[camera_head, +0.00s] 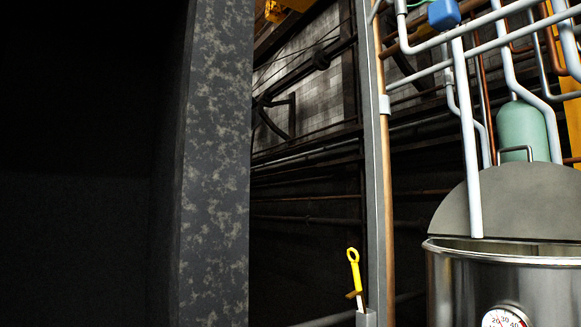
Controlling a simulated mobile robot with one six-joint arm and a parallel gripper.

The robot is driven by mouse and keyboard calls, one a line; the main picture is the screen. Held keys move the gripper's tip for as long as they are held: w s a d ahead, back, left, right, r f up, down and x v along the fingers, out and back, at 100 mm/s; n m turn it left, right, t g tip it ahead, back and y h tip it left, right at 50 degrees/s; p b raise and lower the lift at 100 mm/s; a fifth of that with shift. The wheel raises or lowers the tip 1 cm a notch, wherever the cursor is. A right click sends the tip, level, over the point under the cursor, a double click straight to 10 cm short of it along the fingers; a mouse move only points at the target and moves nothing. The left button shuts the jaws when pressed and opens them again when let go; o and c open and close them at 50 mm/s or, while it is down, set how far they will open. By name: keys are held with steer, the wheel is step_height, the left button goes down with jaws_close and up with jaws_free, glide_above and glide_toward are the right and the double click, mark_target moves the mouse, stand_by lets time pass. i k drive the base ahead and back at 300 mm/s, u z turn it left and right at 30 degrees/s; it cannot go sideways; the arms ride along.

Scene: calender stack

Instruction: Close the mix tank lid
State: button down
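The mix tank (465,290) is a shiny steel vessel at the lower right, cut off by the picture's right and bottom edges. Its round grey lid (520,210) stands raised and upright at the back of the rim, so the tank's mouth is open. A bent metal handle (516,150) shows at the lid's top edge. A white pipe passes in front of the lid's left part. A dial gauge (504,318) sits on the tank's front, partly cut off. My gripper is not in view.
A dark mottled column (216,170) blocks the left side. A grey post (376,170) stands left of the tank, with a yellow-handled lever (354,270) beside it. White pipes (466,130) and a green cylinder (522,128) crowd the area above and behind the tank.

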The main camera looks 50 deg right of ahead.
mark_target(530, 199)
steer(key=i, duration=0.9)
steer(key=z, duration=3.1)
steer(key=i, duration=0.95)
steer(key=u, duration=0.1)
